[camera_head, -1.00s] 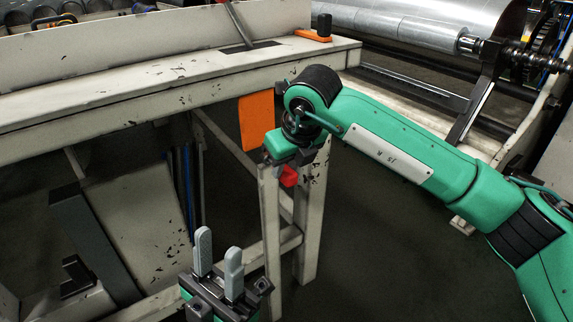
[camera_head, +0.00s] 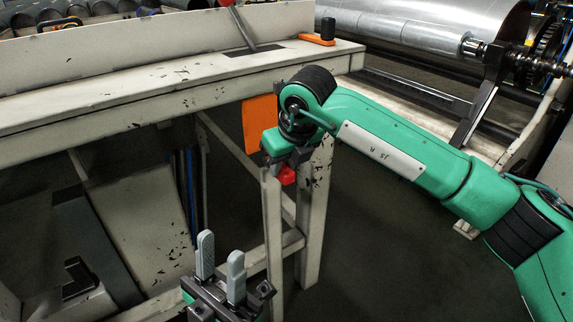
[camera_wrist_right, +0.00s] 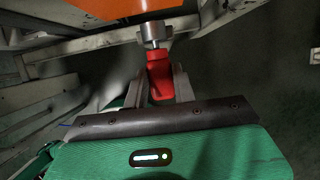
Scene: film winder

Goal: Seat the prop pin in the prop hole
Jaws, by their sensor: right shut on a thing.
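The prop pin appears to be the red-handled piece with a bare metal end (camera_wrist_right: 159,75). My right gripper (camera_wrist_right: 162,84) is shut on its red part, with one finger on each side. The metal end points away from the gripper, towards the underside of the bench frame by the orange plate (camera_wrist_right: 98,8). In the head view the red part (camera_head: 287,175) shows just below my right wrist, beside the bench leg. I cannot make out the prop hole or tell whether the metal end is inside anything. My left gripper (camera_head: 221,264) is open and empty, low in front of the bench.
The pale bench (camera_head: 180,95) spans the upper left, and its leg (camera_head: 314,220) stands close to my right gripper. The orange plate (camera_head: 263,122) hangs under the bench edge. A large metal roller (camera_head: 420,30) lies behind. The dark floor right of the leg is clear.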

